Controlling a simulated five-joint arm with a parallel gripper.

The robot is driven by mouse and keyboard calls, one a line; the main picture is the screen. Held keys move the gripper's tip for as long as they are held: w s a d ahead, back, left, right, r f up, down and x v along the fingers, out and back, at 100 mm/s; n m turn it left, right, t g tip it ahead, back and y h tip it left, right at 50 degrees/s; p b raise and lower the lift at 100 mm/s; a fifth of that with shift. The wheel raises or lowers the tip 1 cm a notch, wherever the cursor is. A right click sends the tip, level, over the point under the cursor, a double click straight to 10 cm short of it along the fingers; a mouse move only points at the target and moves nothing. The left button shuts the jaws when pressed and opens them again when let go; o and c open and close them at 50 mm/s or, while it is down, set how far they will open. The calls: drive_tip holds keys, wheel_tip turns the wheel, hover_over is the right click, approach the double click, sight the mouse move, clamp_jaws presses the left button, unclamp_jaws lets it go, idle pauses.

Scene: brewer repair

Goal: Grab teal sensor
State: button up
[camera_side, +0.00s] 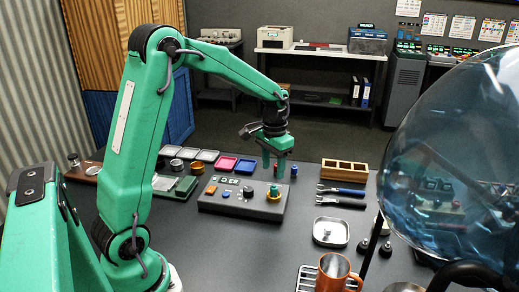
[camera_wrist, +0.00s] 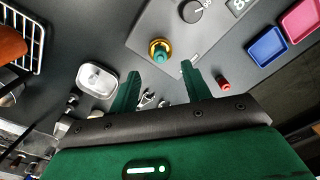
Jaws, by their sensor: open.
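The teal sensor (camera_wrist: 159,48) is a small round part with a teal top on a yellow base, standing on the grey control box (camera_wrist: 190,22) in the wrist view. In the side view the sensor (camera_side: 273,192) stands at the right end of the grey box (camera_side: 236,203). My gripper (camera_side: 273,165) points down above that end of the box, its green fingers apart and empty. In the wrist view my gripper (camera_wrist: 160,73) shows a wide gap between its fingertips. The sensor lies beyond this gap, about midway between the fingers, and nothing is held.
A pink tray (camera_side: 227,163) and blue tray (camera_side: 245,167) lie behind the box. A white metal tray (camera_side: 331,232) and orange mug (camera_side: 334,273) stand nearer. A clear blue globe (camera_side: 455,155) fills the right.

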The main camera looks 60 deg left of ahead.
sight(273, 188)
drive_tip(key=shift+f, duration=1.25)
drive_tip(key=shift+f, duration=0.1)
drive_tip(key=shift+w+f, duration=0.1)
drive_tip(key=shift+f, duration=2.4)
drive_tip(key=shift+c, duration=0.5)
clamp_jaws()
